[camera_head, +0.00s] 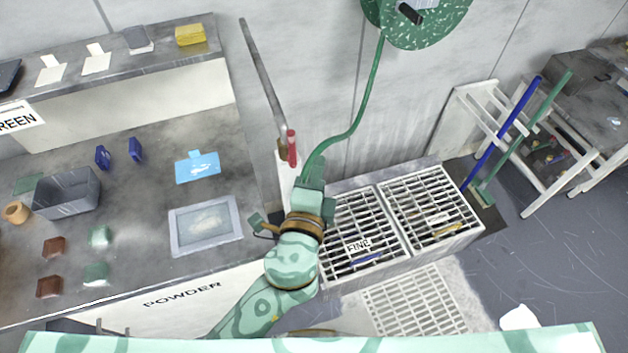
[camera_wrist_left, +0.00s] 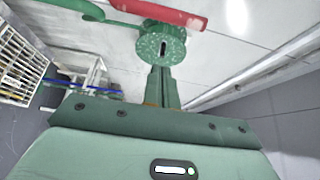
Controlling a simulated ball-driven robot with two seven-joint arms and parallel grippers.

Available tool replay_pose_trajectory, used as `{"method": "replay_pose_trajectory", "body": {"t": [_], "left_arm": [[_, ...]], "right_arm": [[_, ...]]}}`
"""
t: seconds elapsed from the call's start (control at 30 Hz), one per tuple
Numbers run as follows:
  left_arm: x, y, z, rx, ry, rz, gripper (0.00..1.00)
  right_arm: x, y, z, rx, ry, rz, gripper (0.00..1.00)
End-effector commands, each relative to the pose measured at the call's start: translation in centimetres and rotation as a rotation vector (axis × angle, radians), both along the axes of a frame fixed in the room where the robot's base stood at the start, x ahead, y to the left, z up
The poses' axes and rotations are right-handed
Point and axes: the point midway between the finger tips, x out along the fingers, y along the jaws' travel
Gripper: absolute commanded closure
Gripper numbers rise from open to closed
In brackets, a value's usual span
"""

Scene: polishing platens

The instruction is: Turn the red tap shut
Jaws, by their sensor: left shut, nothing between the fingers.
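The red tap (camera_head: 292,148) is a short red lever at the lower end of a grey wall pipe (camera_head: 262,85). In the head view it stands nearly upright. In the left wrist view its red handle (camera_wrist_left: 170,14) slants across the top edge, large and close. My left gripper (camera_head: 313,172) is just right of and below the tap in the head view, its fingers together and empty. The fingers also show in the left wrist view (camera_wrist_left: 161,75), below the red handle in the picture. I cannot tell whether they touch it. My right gripper is not in view.
A green hose (camera_head: 355,115) runs from the speckled reel (camera_head: 415,25) down beside my left gripper. A grated sink (camera_head: 400,262) is to the right. The left bench (camera_head: 130,215) carries a grey bin (camera_head: 68,193), a framed plate (camera_head: 206,226) and several small blocks.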

Motion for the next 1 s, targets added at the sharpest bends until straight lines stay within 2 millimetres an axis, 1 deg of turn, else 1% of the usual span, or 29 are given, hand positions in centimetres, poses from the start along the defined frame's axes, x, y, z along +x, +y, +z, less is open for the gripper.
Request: {"method": "replay_pose_trajectory", "body": {"t": [0.03, 0.2, 0.3, 0.4, 0.5, 0.63, 1.0], "left_arm": [[1.2, -0.3, 0.1, -0.001, -0.003, 0.0, 1.0], [4.5, -1.0, 0.0, -0.001, -0.001, 0.0, 1.0], [4.0, 1.0, 0.1, 0.003, 0.001, 0.001, 1.0], [3.8, 2.1, 0.1, 0.001, 0.002, 0.0, 1.0], [3.7, 2.7, 0.0, -0.001, 0.002, 0.0, 1.0], [3.7, 3.1, -0.1, -0.002, 0.002, -0.001, 1.0], [3.9, 3.0, -0.2, -0.007, 0.001, 0.0, 1.0]], "right_arm": [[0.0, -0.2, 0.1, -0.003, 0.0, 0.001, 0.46], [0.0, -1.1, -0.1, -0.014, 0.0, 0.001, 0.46], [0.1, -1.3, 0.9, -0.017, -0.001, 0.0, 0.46], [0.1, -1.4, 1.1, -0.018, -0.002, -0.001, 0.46], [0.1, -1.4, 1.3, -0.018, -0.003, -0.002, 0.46], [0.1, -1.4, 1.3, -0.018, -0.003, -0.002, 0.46], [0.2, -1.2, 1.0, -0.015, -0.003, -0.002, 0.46]]}}
